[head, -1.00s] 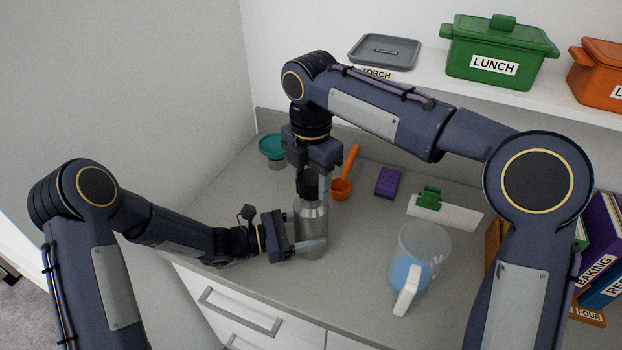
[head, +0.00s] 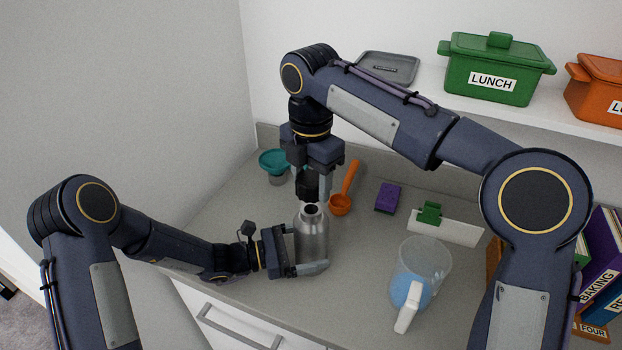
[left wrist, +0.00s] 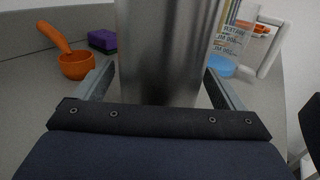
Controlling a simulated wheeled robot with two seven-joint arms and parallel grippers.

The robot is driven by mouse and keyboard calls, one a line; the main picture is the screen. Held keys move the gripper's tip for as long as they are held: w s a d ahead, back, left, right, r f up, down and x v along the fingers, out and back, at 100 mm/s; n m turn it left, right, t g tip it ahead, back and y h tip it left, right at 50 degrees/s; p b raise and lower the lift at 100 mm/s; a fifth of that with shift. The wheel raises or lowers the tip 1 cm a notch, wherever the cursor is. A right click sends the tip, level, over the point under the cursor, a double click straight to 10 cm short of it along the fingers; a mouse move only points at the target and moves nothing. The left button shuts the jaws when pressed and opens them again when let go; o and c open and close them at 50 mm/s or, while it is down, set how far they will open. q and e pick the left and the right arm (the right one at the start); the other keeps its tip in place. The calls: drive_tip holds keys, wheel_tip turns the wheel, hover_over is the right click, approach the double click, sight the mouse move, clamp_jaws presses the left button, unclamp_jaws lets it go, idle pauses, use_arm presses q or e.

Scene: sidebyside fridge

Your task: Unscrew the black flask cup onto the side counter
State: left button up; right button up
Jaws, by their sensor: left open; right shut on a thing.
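The steel flask (head: 311,238) stands upright on the side counter (head: 365,265), its dark open mouth showing at the top. The black flask cup (head: 308,187) is just above and behind that mouth in the head view, seemingly apart from it. My right gripper (head: 306,176) points down and is shut on the cup. My left gripper (head: 308,248) is low and level, open, with its fingers on either side of the flask body. In the left wrist view the flask (left wrist: 165,50) stands between the spread fingers; whether they touch it is unclear.
Behind are a teal-topped container (head: 275,163), an orange scoop (head: 343,200), a purple sponge (head: 387,197) and a white board with a green clip (head: 445,227). A measuring jug with blue liquid (head: 418,272) stands right of the flask. Counter between flask and jug is clear.

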use_arm(q)
drive_tip(key=shift+a+f, duration=0.1)
drive_tip(key=shift+a, duration=0.4)
use_arm(e)
drive_tip(key=shift+f, duration=0.15)
use_arm(q)
drive_tip(key=b, duration=0.2)
hover_over(260, 274)
drive_tip(key=shift+w+d, duration=0.15)
drive_tip(key=shift+d, duration=0.1)
use_arm(e)
drive_tip(key=shift+f, duration=0.95)
use_arm(q)
drive_tip(key=shift+a, duration=0.25)
